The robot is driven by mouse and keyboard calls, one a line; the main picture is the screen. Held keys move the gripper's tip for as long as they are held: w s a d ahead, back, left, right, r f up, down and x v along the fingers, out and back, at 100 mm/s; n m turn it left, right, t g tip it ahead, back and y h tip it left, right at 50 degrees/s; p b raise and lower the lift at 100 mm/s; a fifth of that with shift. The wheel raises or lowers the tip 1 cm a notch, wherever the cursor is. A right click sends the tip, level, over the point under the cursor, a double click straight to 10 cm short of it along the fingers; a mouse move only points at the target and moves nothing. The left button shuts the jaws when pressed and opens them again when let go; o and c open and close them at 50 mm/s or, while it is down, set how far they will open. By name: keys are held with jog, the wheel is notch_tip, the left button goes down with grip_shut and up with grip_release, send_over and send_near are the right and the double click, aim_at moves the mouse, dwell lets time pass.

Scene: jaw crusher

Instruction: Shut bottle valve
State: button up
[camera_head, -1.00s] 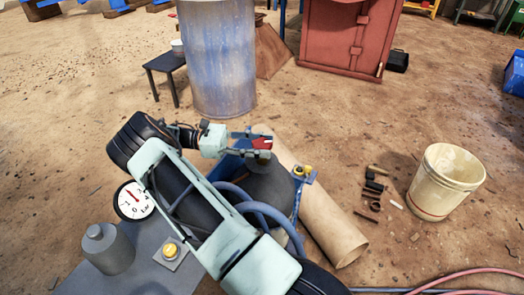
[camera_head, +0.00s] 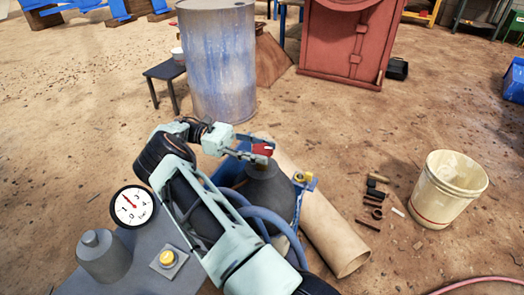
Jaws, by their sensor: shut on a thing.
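The dark grey bottle (camera_head: 268,190) stands beyond my arm, partly hidden by it and by blue hoses. Its red valve handle (camera_head: 262,149) sits at the top. My gripper (camera_head: 259,151) is at the valve, with its fingers closed on the red handle. The far finger and the exact contact are small and hard to make out.
A grey bench with a dial gauge (camera_head: 131,207), a grey cylinder (camera_head: 103,257) and a yellow button (camera_head: 167,259) is at lower left. A cardboard tube (camera_head: 335,240) lies right of the bottle. A cream bucket (camera_head: 447,188) and small loose parts are on the ground farther right.

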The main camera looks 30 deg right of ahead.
aim_at(262, 148)
jog(key=o, duration=1.2)
jog(key=shift+r, duration=0.1)
notch_tip(262, 148, up, 10)
jog(key=shift+f, duration=0.1)
